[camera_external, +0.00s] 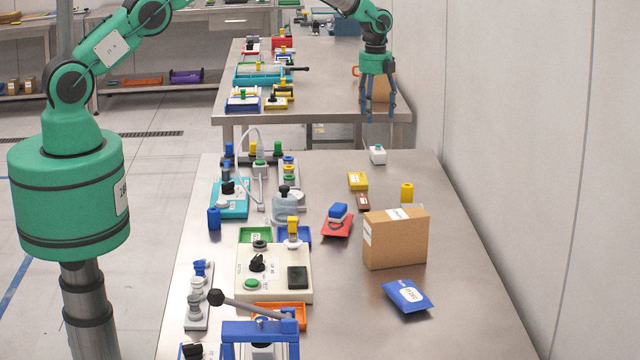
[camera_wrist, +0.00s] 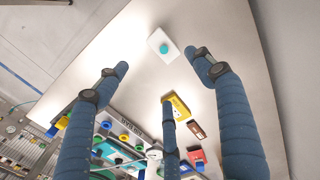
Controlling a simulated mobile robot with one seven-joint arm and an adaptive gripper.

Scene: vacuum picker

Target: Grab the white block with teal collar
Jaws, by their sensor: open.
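The white block (camera_external: 377,155) with a teal top stands on the far part of the near metal table, to the right of its middle. It also shows in the wrist view as a white square (camera_wrist: 162,46) with a teal round centre. My gripper (camera_external: 378,112) hangs above the block in the external view, with its blue fingers pointing down. In the wrist view its three fingers (camera_wrist: 165,85) are spread apart with nothing between them. The block lies beyond the fingertips and is not touched.
A yellow box (camera_external: 358,181) and a small brown box (camera_external: 362,201) lie nearer on the table. The table (camera_external: 330,165) around the block is clear.

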